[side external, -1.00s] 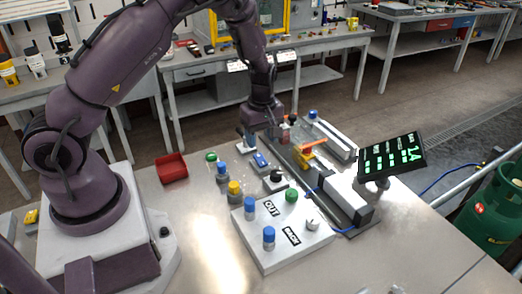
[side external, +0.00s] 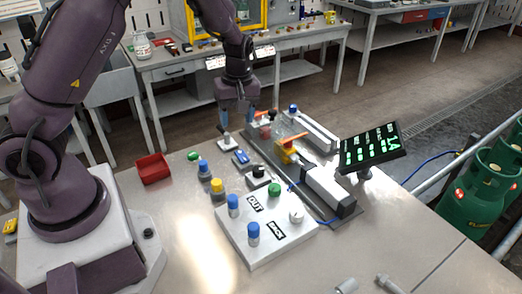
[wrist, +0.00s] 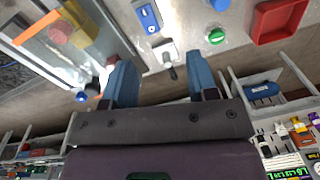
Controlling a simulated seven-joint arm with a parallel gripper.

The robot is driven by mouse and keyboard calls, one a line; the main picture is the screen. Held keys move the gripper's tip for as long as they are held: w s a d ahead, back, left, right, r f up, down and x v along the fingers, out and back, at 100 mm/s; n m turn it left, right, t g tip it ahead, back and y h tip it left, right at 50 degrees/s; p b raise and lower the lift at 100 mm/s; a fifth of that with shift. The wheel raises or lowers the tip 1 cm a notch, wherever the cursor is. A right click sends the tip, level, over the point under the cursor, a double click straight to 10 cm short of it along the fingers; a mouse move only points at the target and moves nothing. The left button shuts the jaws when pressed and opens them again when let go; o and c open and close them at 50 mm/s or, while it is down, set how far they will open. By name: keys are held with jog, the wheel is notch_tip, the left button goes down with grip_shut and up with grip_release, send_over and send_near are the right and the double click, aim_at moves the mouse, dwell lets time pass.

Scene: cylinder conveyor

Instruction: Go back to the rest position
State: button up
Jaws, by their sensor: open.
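My gripper (side external: 238,118) hangs pointing down above the far end of the workbench, left of the conveyor unit (side external: 325,184). Its two blue fingers are apart with nothing between them, and they also show in the wrist view (wrist: 161,72). A white-based lever switch (side external: 231,142) stands on the bench below the fingers. It shows past the gap between the fingertips in the wrist view (wrist: 168,58). A reddish cylinder (side external: 265,131) stands at the far end of the conveyor, to the right of the gripper and apart from it.
A control box (side external: 265,244) with blue cylinders and a green button fills the front middle. A red tray (side external: 152,169) lies to the left. A lit display (side external: 373,147) stands on the right. A blue switch block (side external: 241,158) lies near the lever.

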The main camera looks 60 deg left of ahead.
jog(key=s+d+r+m+t, duration=0.3)
jog(key=s+d+r+m, duration=0.3)
jog(key=s+r+m, duration=0.2)
jog(key=s+d+r+m+t, duration=0.3)
jog(key=s+d+r+m, duration=0.3)
jog(key=s+r, duration=0.4)
notch_tip(320, 180, up, 3)
jog(key=shift+f+m+h, duration=0.15)
jog(key=shift+m+h, duration=0.15)
jog(key=shift+m, duration=0.6)
